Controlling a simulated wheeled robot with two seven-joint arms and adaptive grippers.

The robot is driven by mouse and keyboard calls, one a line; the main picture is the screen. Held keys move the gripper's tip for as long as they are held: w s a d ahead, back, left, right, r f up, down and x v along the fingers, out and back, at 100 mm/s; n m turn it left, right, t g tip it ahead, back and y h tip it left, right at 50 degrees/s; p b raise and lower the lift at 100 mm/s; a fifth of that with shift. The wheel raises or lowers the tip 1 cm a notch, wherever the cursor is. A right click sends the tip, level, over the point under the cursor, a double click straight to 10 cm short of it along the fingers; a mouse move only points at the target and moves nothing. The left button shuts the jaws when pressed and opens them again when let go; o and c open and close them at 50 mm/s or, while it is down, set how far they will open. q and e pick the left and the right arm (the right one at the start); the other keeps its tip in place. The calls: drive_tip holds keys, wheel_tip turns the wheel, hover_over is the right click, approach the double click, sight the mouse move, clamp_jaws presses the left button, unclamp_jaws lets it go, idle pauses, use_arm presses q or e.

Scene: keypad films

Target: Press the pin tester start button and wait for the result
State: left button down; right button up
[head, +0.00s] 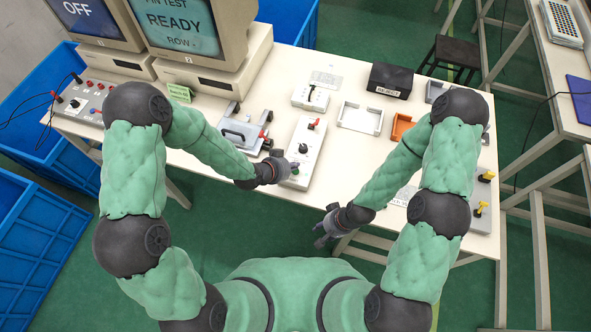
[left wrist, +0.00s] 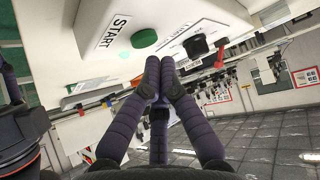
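The tester control box (head: 312,136) is a long white box on the table, with a black knob and a red-tipped switch. Its round green start button (left wrist: 144,38) sits beside a START label (left wrist: 112,30) in the left wrist view. The button (head: 294,170) is at the box's near end in the head view. My left gripper (head: 289,169) is shut and empty, its fingertips together close to the button; I cannot tell whether they touch the box. The tester monitor (head: 183,24) reads PIN TEST READY. My right gripper (head: 319,235) is open and empty, off the table's front edge.
Left of the box stands a clamp fixture (head: 240,132) with a red-tipped handle. A second monitor (head: 94,18) reads OFF. A black box (head: 390,80), a white tray (head: 361,117) and an orange bin (head: 402,127) are at the right. Blue crates (head: 38,235) stand at the left.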

use_arm(q)
drive_tip(key=shift+f+b, duration=0.4)
drive_tip(key=shift+b, duration=0.1)
drive_tip(key=shift+f+b, duration=0.35)
idle(0.7)
drive_tip(key=shift+r, duration=0.1)
drive_tip(key=shift+r+p, duration=0.45)
drive_tip(key=shift+r, duration=0.25)
drive_tip(key=shift+r, duration=0.1)
drive_tip(key=shift+r+p, duration=1.8)
drive_tip(key=shift+r, duration=0.65)
drive_tip(key=shift+f, duration=0.1)
